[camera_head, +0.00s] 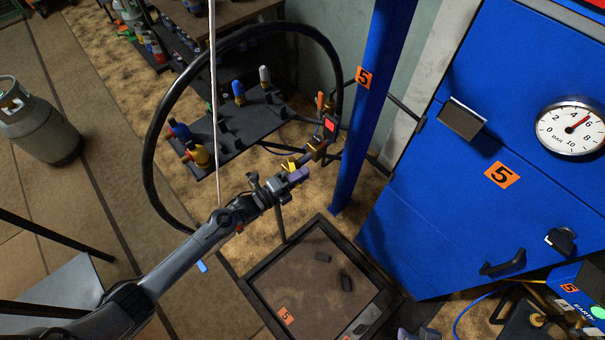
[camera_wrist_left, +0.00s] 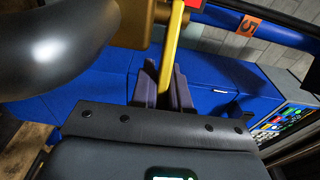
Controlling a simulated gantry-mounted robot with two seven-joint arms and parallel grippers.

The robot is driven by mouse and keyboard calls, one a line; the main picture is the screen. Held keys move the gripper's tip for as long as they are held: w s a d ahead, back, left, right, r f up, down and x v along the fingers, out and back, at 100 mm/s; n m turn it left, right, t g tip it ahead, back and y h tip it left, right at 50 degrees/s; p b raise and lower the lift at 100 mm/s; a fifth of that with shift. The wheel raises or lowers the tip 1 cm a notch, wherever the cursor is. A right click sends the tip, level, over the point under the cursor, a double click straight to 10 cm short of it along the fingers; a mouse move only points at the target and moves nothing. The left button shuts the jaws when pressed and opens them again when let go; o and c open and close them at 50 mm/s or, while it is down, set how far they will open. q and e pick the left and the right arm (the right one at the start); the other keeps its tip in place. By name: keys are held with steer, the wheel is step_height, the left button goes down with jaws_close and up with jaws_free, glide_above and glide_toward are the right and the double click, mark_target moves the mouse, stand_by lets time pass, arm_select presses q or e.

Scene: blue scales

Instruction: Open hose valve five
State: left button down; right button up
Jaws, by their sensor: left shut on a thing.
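The hose valve has a brass body (camera_head: 316,149) with a yellow lever (camera_head: 289,164), on the end of a thick black hose (camera_head: 150,150) that loops round at the left. My left gripper (camera_head: 298,176) reaches the lever from the lower left. In the left wrist view, its purple fingers (camera_wrist_left: 165,90) are shut on the yellow lever (camera_wrist_left: 172,48), just below the brass body (camera_wrist_left: 146,18). The fingers hide the lever's lower end. The blue post beside the valve bears an orange number 5 label (camera_head: 364,78).
A large blue scale cabinet (camera_head: 440,200) with a round gauge (camera_head: 570,129) stands at the right. A framed floor plate (camera_head: 285,317) lies below the gripper. A dark rack with coloured fittings (camera_head: 240,130) is behind. A grey gas cylinder (camera_head: 38,125) stands at the far left.

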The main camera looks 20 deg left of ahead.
arm_select(q)
steer(key=shift+s, duration=0.1)
stand_by(0.4)
steer(key=c, duration=1.2)
jaws_free()
steer(key=shift+s+a, duration=0.4)
steer(key=shift+s, duration=0.05)
steer(key=p+v, duration=0.2)
steer(key=v, duration=0.7)
steer(key=shift+s+a, duration=0.25)
